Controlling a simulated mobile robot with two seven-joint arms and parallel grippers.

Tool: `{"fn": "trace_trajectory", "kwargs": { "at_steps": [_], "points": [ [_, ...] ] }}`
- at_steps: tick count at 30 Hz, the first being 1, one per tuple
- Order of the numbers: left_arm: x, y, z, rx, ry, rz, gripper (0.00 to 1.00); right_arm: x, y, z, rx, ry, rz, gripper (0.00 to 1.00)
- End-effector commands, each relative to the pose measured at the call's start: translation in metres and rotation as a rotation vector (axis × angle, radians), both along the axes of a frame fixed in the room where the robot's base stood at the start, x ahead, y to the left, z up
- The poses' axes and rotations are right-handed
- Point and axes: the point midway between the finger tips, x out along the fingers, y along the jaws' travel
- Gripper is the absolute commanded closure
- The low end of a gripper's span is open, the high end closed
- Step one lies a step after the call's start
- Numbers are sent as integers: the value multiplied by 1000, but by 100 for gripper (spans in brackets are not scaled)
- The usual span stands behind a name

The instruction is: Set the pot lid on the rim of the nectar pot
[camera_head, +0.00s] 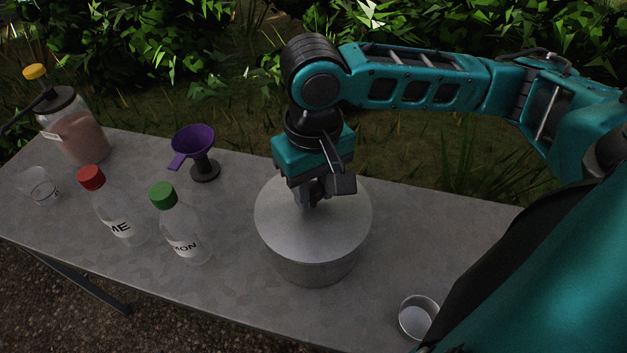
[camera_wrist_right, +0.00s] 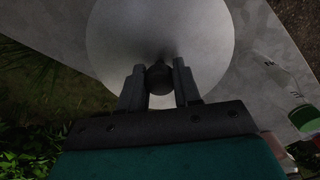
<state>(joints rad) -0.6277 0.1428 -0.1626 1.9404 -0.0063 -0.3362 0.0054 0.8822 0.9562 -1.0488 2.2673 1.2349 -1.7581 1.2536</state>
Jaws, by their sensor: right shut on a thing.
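The pot lid (camera_head: 340,222) is a flat grey metal disc over the nectar pot (camera_head: 316,270), a wide grey metal pot on the table. The lid covers the pot's opening in the head view; I cannot tell whether it touches the rim all round. My right gripper (camera_head: 310,200) points down over the lid's middle. In the right wrist view, the right gripper (camera_wrist_right: 159,85) is shut on the lid's dark round knob (camera_wrist_right: 159,77), with the lid (camera_wrist_right: 160,30) spread beyond it. The pot's inside is hidden. My left gripper is not in view.
On the grey table (camera_head: 235,275) stand a red-capped bottle (camera_head: 118,222), a green-capped bottle (camera_head: 185,238), a purple funnel on a stand (camera_head: 194,143), a clear cup (camera_head: 40,187) and a pink jar (camera_head: 78,135).

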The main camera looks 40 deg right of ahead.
Motion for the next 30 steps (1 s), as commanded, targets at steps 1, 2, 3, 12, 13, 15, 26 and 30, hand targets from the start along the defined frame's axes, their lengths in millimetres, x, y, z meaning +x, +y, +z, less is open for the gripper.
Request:
{"fn": "trace_trajectory", "kwargs": {
  "at_steps": [1,2,3,12,13,15,26,30],
  "points": [
    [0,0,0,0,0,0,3,0,0,-1,0,0,0,100],
    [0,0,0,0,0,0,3,0,0,-2,0,0,0,100],
    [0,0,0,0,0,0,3,0,0,-3,0,0,0,100],
    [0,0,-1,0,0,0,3,0,0,-9,0,1,1,100],
    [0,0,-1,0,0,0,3,0,0,-9,0,1,1,100],
    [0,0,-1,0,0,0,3,0,0,-11,0,1,1,100],
    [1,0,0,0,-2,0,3,0,0,-11,0,0,0,57],
    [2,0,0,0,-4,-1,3,0,0,-11,0,0,0,44]
  ]
}}
